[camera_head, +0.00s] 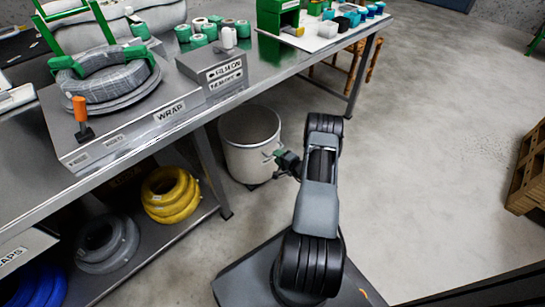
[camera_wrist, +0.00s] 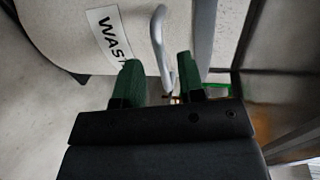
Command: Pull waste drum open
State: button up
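A grey bar handle (camera_wrist: 159,30) on the drum runs down between my two green fingertips. My gripper (camera_head: 275,155) is at the drum's right front side. In the wrist view my gripper (camera_wrist: 159,62) is open, with gaps between the fingers and the handle. How deep the handle sits between them is unclear.
The workbench's steel top (camera_head: 265,70) overhangs behind and left, with a bench leg (camera_head: 211,175) left of the drum. A yellow cable coil (camera_head: 170,195) and a grey coil (camera_head: 106,243) lie on the lower shelf. The floor (camera_head: 430,130) to the right is clear up to a wooden pallet (camera_head: 529,175).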

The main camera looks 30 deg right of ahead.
jog(key=shift+b+x, duration=0.5)
jog(key=shift+x, duration=1.5)
jog(key=shift+c, duration=0.3)
grip_shut()
